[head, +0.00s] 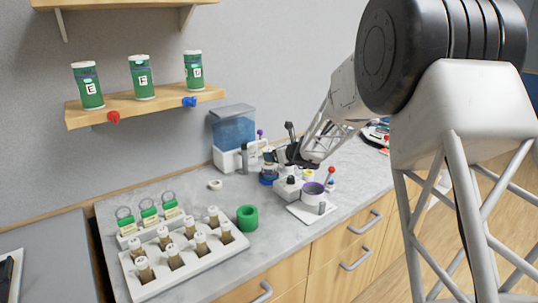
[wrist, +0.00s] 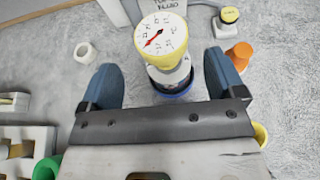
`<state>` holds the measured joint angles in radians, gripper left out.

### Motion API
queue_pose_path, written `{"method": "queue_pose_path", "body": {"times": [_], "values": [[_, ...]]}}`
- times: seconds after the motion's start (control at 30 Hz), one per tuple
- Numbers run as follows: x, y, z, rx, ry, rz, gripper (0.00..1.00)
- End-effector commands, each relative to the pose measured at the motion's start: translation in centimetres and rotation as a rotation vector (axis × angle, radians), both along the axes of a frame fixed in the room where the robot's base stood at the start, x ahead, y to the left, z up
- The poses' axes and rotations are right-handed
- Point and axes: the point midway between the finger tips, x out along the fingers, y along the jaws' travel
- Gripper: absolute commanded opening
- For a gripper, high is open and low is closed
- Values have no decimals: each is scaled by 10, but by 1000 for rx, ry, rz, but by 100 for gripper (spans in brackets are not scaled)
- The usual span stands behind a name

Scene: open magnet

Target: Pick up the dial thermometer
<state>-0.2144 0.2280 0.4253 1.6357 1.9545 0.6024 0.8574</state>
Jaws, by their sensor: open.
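The dial thermometer (wrist: 161,40) has a white round face, a yellow rim and a red needle. In the wrist view it stands at top centre, above a dark part and a blue ring base (wrist: 172,93). My gripper (wrist: 162,72) is open, with one blue finger on each side of the thermometer. The fingers look apart from it, with a gap on both sides. In the head view my gripper (head: 283,154) is over the counter, and the thermometer (head: 268,174) shows only in part behind it, around the blue base.
A white machine with a blue tank (head: 234,128) stands behind to the left. A white block station with a purple-rimmed cup (head: 313,190) is close on the right. A vial rack (head: 185,265) and green ring (head: 247,217) are at the front left. A white ring (wrist: 85,53) lies left of my gripper.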

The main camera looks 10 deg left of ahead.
Motion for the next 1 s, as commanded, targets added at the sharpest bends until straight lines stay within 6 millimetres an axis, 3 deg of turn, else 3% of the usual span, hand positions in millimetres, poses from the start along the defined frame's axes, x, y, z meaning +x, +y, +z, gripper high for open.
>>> {"method": "queue_pose_path", "body": {"times": [0.63, 1.0], "values": [[7, 8, -5, 0, 1, 1, 88], [27, 26, -19, -1, 1, 2, 88]]}}
